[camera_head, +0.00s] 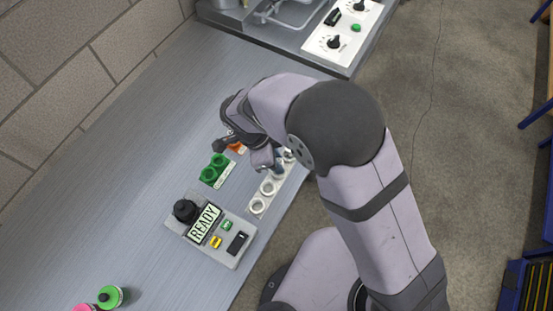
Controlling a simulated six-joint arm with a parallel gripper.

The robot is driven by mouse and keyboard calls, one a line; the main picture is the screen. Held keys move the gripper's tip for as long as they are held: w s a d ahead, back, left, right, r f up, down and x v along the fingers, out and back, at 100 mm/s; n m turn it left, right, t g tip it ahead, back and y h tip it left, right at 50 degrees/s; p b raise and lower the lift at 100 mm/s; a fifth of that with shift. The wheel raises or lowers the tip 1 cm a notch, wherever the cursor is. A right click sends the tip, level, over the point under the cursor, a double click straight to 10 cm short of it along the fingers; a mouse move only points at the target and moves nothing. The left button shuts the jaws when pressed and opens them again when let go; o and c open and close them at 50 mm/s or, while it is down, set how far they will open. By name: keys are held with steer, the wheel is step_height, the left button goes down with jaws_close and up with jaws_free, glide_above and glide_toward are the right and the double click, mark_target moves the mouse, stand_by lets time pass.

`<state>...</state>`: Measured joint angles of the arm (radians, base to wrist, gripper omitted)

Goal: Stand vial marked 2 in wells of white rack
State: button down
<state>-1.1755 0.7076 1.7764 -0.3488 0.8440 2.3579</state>
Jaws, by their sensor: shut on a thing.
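The white rack (263,196) lies near the table's right edge, with round wells in a row. Two of its nearer wells look empty; its far end is partly covered by my gripper and arm. My gripper (244,151) is low over the table, beside the far end of the white rack and above an orange patch (238,147). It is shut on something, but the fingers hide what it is. I cannot tell whether the orange patch is a rack or a held thing. No mark 2 is readable on any vial.
A green rack (215,170) is left of the white rack. A grey control box (212,231) reading READY stands nearer. Green (110,296) and pink (83,308) capped vials are at the bottom left. A machine with a knobbed panel (341,32) is at the back. The left tabletop is clear.

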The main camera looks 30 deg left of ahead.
steer(key=shift+f+b, duration=0.85)
steer(key=shift+b, duration=0.1)
stand_by(0.8)
steer(key=c, duration=1)
jaws_free()
steer(key=shift+r+p, duration=1.9)
steer(key=shift+r, duration=1.1)
